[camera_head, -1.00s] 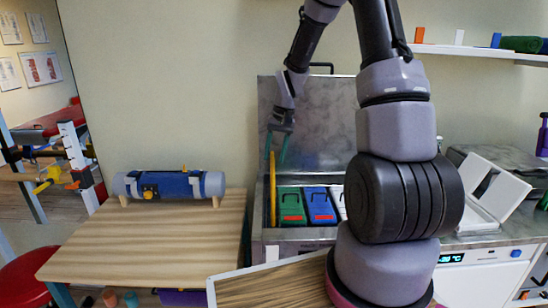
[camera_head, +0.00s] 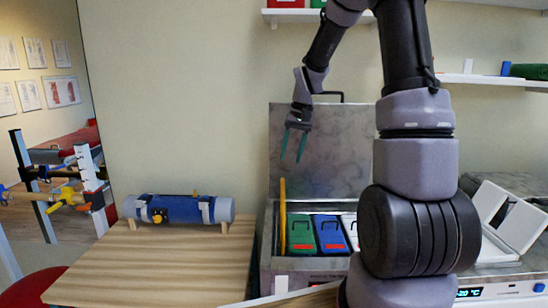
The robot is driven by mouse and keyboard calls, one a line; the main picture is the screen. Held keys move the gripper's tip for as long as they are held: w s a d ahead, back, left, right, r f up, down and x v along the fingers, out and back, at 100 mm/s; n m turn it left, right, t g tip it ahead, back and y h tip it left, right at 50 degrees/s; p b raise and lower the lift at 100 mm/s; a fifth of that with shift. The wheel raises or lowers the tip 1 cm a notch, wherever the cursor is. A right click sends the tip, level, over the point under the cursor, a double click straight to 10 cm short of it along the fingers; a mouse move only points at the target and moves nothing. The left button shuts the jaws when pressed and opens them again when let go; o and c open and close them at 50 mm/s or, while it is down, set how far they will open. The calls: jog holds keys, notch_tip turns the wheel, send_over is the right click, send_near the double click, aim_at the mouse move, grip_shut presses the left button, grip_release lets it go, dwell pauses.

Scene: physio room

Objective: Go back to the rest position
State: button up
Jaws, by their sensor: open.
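My gripper (camera_head: 294,146) hangs above the open metal box, with its two teal fingers pointing down. The fingers are apart with nothing between them. The metal box (camera_head: 271,235) has its lid (camera_head: 345,155) raised against the wall. Inside it stand a green pack (camera_head: 301,226), a blue pack (camera_head: 331,227) and a white pack (camera_head: 351,222), partly hidden by my arm. A yellow upright piece (camera_head: 283,210) stands at the box's left side, below my gripper and apart from it.
A wooden table (camera_head: 165,268) at left bears a blue and grey roll (camera_head: 180,209) on small supports. Wall shelves (camera_head: 500,80) hang at the upper right. A white open case (camera_head: 510,230) stands right of my arm. The wall space left of my gripper is clear.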

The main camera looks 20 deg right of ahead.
jog(key=shift+r, duration=0.1)
jog(key=s+a+r+t, duration=0.1)
jog(key=s+r+t, duration=0.2)
jog(key=s+r, duration=0.5)
jog(key=s+a+r+m+t, duration=0.1)
jog(key=s+r+t, duration=0.2)
jog(key=s+r, duration=0.6)
jog(key=s, duration=0.6)
jog(key=shift+s+r+t, duration=0.15)
jog(key=shift+s+t, duration=0.15)
